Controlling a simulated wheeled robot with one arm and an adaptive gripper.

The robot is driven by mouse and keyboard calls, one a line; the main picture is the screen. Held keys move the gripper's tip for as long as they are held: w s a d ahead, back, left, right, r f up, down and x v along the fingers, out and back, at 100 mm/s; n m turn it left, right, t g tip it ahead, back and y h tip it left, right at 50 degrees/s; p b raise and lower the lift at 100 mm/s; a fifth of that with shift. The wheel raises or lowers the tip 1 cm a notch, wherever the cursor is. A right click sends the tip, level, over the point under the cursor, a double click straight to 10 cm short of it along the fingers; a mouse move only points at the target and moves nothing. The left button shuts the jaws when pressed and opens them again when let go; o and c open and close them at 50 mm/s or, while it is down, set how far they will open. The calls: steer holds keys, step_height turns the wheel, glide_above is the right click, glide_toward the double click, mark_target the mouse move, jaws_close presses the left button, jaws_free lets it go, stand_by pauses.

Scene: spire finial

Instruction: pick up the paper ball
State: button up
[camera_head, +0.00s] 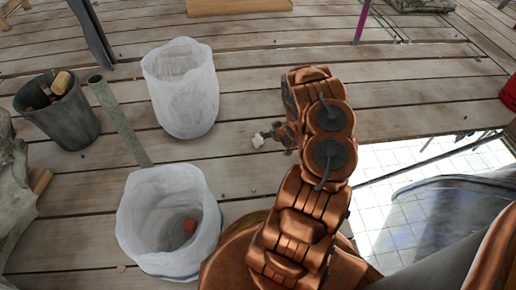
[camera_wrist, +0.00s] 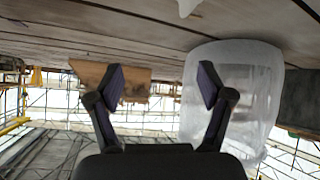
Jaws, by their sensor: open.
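The paper ball (camera_head: 258,141) is a small white crumpled lump on the plank floor in the head view, close beside my gripper (camera_head: 268,133). In the wrist view, a white piece at the top edge, cut off by the frame, looks like the same paper ball (camera_wrist: 188,6). My gripper's two fingers (camera_wrist: 162,80) stand wide apart there with nothing between them. The ball lies outside the space between the fingertips. The head view is too small to show whether a finger touches it.
A white-lined bin (camera_head: 180,85) stands left of my gripper; another lined bin (camera_head: 160,215), holding a reddish object, is nearer. A dark bucket (camera_head: 62,115) and leaning green tube (camera_head: 120,122) are farther left. At right is an opening with a pale tiled surface (camera_head: 400,165). Planks beyond the arm are mostly clear.

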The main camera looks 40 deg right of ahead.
steer(key=t+b, duration=0.2)
steer(key=b, duration=0.1)
glide_toward(258, 138)
steer(key=shift+w+d+f+m, duration=0.3)
steer(key=shift+w+d, duration=0.35)
steer(key=shift+d, duration=0.2)
steer(key=shift+w+a+f, duration=0.2)
steer(key=shift+a+f, duration=0.05)
steer(key=shift+f, duration=0.05)
steer(key=shift+a+b+x, duration=0.15)
steer(key=shift+b+x, duration=0.9)
steer(key=shift+x, duration=0.6)
steer(key=shift+a+b+x, duration=0.15)
steer(key=shift+b+x, duration=0.85)
steer(key=shift+x, duration=0.65)
steer(key=shift+w+d+f, duration=0.1)
steer(key=shift+w+f, duration=0.3)
steer(key=shift+w, duration=0.1)
steer(key=c, duration=0.9)
steer(key=shift+r, duration=0.15)
